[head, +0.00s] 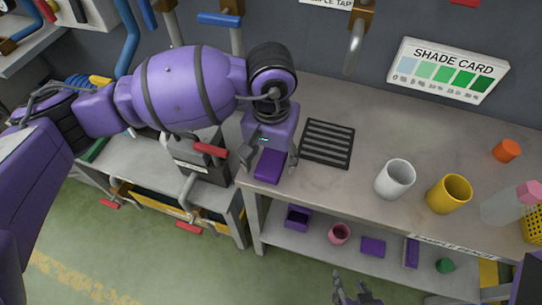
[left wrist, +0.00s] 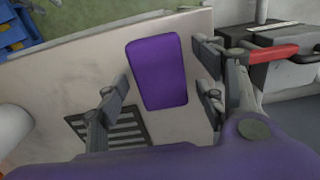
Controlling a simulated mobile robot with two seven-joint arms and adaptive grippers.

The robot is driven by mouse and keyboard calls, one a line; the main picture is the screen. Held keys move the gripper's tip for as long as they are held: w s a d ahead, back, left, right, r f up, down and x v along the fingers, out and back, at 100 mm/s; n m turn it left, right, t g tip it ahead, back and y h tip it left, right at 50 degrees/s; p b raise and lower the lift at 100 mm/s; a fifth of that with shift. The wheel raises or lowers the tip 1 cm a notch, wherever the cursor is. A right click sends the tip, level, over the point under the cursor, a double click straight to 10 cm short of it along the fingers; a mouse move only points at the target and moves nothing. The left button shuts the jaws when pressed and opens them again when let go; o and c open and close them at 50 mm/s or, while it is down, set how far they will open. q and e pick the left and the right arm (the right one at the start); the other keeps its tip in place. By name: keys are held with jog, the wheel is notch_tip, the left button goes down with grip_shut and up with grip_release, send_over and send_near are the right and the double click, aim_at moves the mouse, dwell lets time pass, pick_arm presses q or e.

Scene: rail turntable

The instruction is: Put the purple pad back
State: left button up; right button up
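A purple pad (head: 269,165) lies flat on the grey bench top near its front left corner; it also shows in the left wrist view (left wrist: 158,72). My left gripper (head: 267,160) is above the pad, its fingers spread on either side. In the left wrist view the left gripper (left wrist: 163,85) is open, with a gap between the pad and each finger. My right gripper (head: 355,288) is low at the bottom edge, in front of the bench, with its fingers apart and nothing seen between them.
A black slotted grate (head: 327,143) lies right of the pad. White (head: 395,180) and yellow (head: 449,194) cups stand further right. The lower shelf holds a purple open box (head: 298,217), a pink cup (head: 339,234) and a flat purple piece (head: 373,246).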

aim_at(271, 162)
pick_arm(q)
notch_tip(271, 162, up, 12)
jog(key=shift+r, duration=0.15)
dwell(0.5)
dwell(0.5)
dwell(0.4)
dwell(0.3)
jog(key=shift+c, duration=0.2)
